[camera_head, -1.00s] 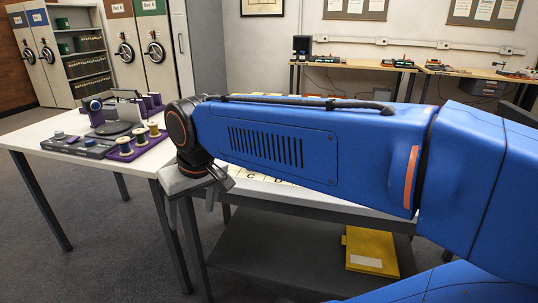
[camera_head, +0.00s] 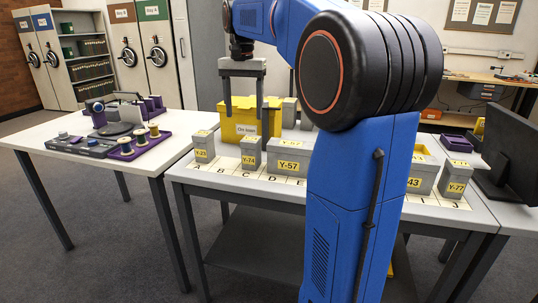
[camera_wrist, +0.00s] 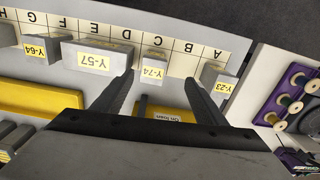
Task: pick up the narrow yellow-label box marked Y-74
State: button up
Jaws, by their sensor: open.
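The narrow grey box marked Y-74 (camera_head: 250,151) stands upright near the front of the table, between Y-23 and Y-57, by the lettered strip. It also shows in the wrist view (camera_wrist: 153,66), with its yellow label facing out. My gripper (camera_head: 247,125) is open and empty, pointing down above and behind Y-74. In the wrist view its two fingers (camera_wrist: 159,80) are spread wide, and Y-74 appears between them, beyond the tips. No contact with the box shows.
Box Y-23 (camera_head: 204,147) stands to the left and wider Y-57 (camera_head: 287,156) close to the right. A yellow "On loan" bin (camera_head: 240,123) is behind. Y-77 (camera_head: 455,182) stands far right beside a monitor (camera_head: 512,150). A side table (camera_head: 62,165) holds spools at left.

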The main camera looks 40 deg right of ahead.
aim_at(251, 154)
jog(key=shift+m, duration=0.3)
jog(key=f, duration=0.5)
jog(key=d+f, duration=0.1)
jog(key=f, duration=0.5)
jog(key=d+f, duration=0.1)
jog(key=f, duration=0.5)
jog(key=shift+w+d, duration=0.2)
jog(key=c, duration=1.3)
jog(key=shift+r, duration=0.1)
